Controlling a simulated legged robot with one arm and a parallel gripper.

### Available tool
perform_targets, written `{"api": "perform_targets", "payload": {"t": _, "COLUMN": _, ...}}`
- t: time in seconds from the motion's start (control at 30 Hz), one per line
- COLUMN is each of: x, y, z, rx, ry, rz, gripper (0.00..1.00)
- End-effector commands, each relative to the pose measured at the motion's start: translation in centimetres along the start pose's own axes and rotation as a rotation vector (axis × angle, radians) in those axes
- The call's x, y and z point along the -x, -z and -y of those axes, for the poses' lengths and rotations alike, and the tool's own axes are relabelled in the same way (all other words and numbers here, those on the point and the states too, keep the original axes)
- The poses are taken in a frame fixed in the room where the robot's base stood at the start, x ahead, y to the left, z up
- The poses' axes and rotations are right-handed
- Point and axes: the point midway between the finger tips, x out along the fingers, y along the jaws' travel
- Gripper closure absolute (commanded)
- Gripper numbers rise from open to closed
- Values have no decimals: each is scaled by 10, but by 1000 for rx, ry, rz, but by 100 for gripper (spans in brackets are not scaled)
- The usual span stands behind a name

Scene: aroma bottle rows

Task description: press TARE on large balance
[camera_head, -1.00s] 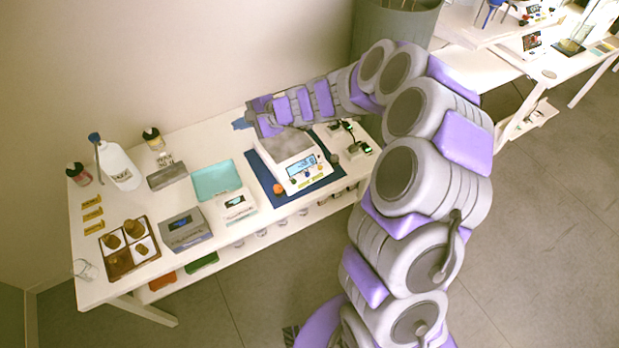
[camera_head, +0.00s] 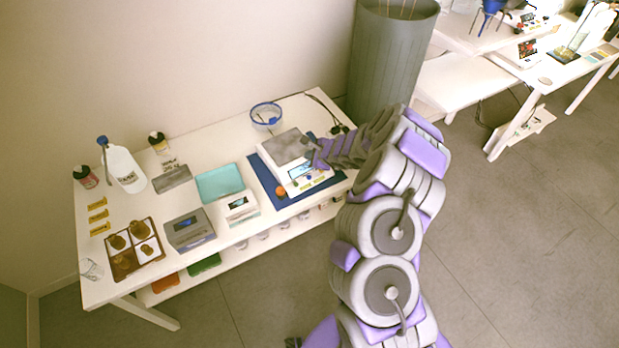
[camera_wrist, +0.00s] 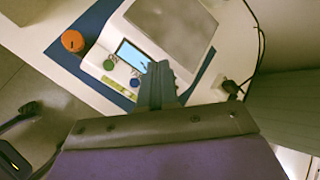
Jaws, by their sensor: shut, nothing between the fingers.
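The large balance (camera_head: 288,146) stands on a blue mat (camera_head: 266,178), with a grey pan and a lit display on its sloped white front. In the wrist view, the display (camera_wrist: 133,56) has a green button (camera_wrist: 109,65) and a blue button (camera_wrist: 134,83) beside it, with small labels hard to read. My gripper (camera_wrist: 160,68) is shut and empty, its fingertips over the display's edge near the pan, close to the blue button. Contact cannot be told. In the head view, my gripper (camera_head: 312,152) covers part of the balance's right side.
An orange-capped jar (camera_wrist: 72,41) stands on the mat near the balance's front. A blue-rimmed bowl (camera_head: 266,114) sits behind. A large grey bin (camera_head: 390,55) stands behind to the right.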

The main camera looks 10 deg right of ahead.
Motion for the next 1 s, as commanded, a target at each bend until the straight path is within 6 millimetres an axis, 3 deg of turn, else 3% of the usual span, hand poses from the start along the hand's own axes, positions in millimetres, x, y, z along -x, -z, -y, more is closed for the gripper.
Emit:
{"api": "perform_targets", "payload": {"t": 0.47, "x": -7, "y": 4, "z": -5, "rx": 3, "ry": -1, "rz": 1, "gripper": 100}}
{"api": "perform_targets", "payload": {"t": 1.0, "x": -53, "y": 39, "z": -38, "rx": 3, "ry": 1, "rz": 0, "gripper": 100}}
